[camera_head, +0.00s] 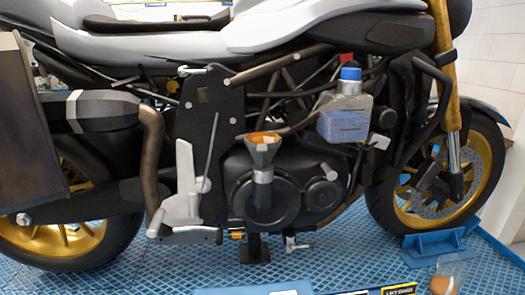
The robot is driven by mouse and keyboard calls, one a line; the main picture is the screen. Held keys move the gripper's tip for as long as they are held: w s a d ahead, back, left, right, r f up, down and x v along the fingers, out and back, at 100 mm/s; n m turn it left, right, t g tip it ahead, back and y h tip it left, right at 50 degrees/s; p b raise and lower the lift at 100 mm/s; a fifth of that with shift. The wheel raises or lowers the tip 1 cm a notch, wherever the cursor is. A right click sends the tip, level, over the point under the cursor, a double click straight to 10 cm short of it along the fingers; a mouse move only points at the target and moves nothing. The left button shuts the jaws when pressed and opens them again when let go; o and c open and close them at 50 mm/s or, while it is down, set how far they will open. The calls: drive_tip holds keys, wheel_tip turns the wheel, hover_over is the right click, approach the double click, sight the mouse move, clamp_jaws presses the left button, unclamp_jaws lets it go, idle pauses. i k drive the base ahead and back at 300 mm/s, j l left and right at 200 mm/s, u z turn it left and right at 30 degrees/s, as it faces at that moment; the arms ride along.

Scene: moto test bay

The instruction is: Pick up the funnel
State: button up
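The funnel (262,152) stands upright in front of the motorcycle's engine, near the middle of the view. It has an orange top rim and a grey cone that narrows downward. Its lower end meets a grey, collar-like part (262,175) above a dark round engine cover. I cannot tell whether the funnel is seated in that part or only in front of it. Something small and pale shows inside or behind its rim. My gripper is not in view.
A clear bottle (343,128) with blue liquid and a blue cap is right of the funnel. The motorcycle's grey foot bracket (186,190) is to the left. A blue wheel chock (438,245) holds the front wheel. Blue grid flooring (365,265) lies below.

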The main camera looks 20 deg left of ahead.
sight(262, 146)
drive_tip(key=u, duration=1.2)
